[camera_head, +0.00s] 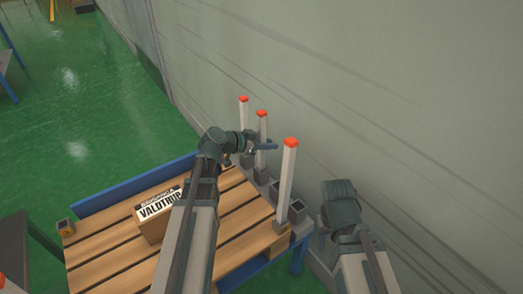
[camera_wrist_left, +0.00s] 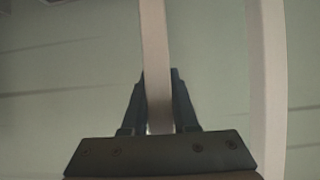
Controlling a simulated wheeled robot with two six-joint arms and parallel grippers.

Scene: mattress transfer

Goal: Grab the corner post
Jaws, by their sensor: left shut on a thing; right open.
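Three pale corner posts with orange-red tops stand upright along the pallet's far right side by the wall: a far one (camera_head: 244,112), a middle one (camera_head: 262,127) and a nearest one (camera_head: 288,180). My left gripper (camera_head: 266,147) is shut on the middle post, partway up. In the left wrist view the held post (camera_wrist_left: 156,65) runs between the two dark fingers (camera_wrist_left: 158,105), and another post (camera_wrist_left: 266,80) stands apart at the right. My right gripper (camera_head: 340,205) is empty, right of the nearest post; its fingertips are mostly hidden.
A slatted wooden pallet (camera_head: 105,237) with a labelled box (camera_head: 152,229) lies on a blue frame (camera_head: 125,187). A grey wall (camera_head: 400,90) rises close behind the posts.

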